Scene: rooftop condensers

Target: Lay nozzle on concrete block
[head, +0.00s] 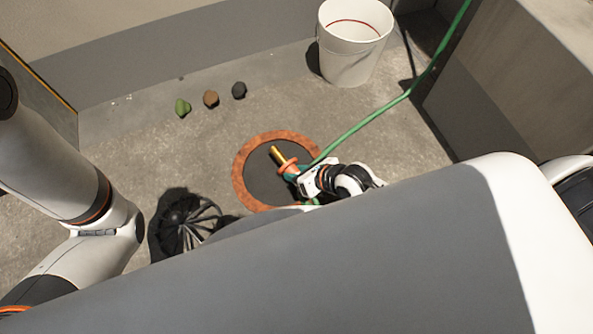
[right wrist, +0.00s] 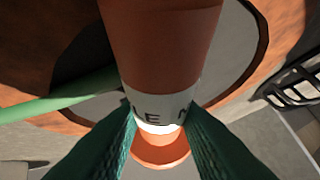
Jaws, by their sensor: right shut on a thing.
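The nozzle has a brass tip (head: 277,155) and an orange collar, and a green hose (head: 385,112) leads away from it toward the upper right. My right gripper (head: 292,173) is shut on the nozzle, over the ring on the floor. In the right wrist view, the two teal fingers (right wrist: 162,118) press on both sides of the orange nozzle body (right wrist: 162,45), at a white band with dark letters. My left arm comes in from the left, but its gripper does not show. I cannot tell which thing is the concrete block; a large grey block-like mass (head: 480,95) stands at the right.
A rust-orange ring (head: 243,181) with a dark centre lies below the nozzle. A white bucket (head: 352,55) stands at the back. Green (head: 182,107), brown (head: 210,98) and dark (head: 239,90) lumps lie left of it. A black ribbed object (head: 180,222) is at lower left.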

